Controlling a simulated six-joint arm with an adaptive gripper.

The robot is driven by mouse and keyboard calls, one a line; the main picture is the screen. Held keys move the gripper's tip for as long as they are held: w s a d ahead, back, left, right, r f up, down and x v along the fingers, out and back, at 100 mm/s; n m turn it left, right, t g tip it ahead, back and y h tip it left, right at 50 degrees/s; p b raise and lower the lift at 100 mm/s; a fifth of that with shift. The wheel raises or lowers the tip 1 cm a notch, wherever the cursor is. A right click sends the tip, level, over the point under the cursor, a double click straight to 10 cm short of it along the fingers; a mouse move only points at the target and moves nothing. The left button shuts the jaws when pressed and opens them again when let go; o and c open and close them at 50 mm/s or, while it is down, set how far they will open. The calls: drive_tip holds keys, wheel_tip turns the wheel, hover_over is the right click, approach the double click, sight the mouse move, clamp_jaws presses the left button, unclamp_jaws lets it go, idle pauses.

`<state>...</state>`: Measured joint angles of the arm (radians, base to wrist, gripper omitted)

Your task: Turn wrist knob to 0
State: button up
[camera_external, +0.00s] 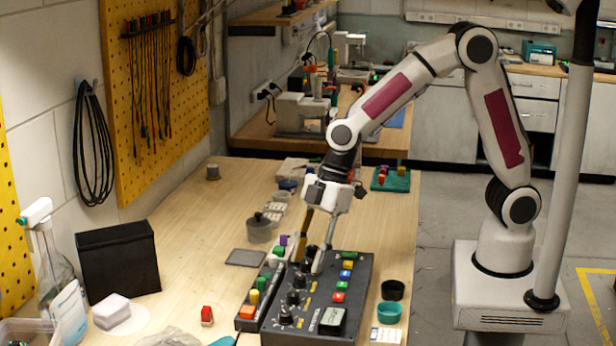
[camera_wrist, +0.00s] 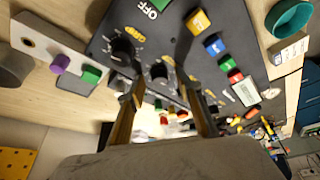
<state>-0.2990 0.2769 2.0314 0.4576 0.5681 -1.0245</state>
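A dark control panel (camera_external: 345,285) lies on the wooden bench with a column of black knobs along its left side. My gripper (camera_external: 308,264) points down at the far end of this column. In the wrist view, my gripper (camera_wrist: 162,62) is open, its two fingers apart. One black knob (camera_wrist: 160,74) shows between the fingers; I cannot tell whether they touch it. Another black knob (camera_wrist: 122,50) with a yellow label beside it is left of the fingers. The labels are too small and blurred to tell which knob is the wrist knob, and its setting is unreadable.
Colored buttons (camera_external: 346,275) run along the panel's right side. A narrow button strip (camera_external: 248,312) lies to its left. A black cup (camera_external: 392,290) and a teal cup (camera_external: 389,312) stand on the right. A grey pot (camera_external: 259,230) stands behind left.

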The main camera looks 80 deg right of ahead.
drive_tip(key=shift+s+a+m+t+h, duration=0.1)
drive_tip(key=shift+m+t+h, duration=0.35)
drive_tip(key=shift+m, duration=1.2)
drive_tip(key=shift+s+a+m+t+h, duration=0.1)
drive_tip(key=shift+m+t+h, duration=0.3)
drive_tip(key=shift+m, duration=1.25)
drive_tip(key=shift+a+m+h, duration=0.15)
drive_tip(key=shift+m+h, duration=0.55)
drive_tip(key=shift+m, duration=0.7)
drive_tip(key=shift+a+m+h, duration=0.1)
drive_tip(key=shift+m+h, duration=0.55)
drive_tip(key=shift+m, duration=0.75)
drive_tip(key=shift+m, duration=0.4)
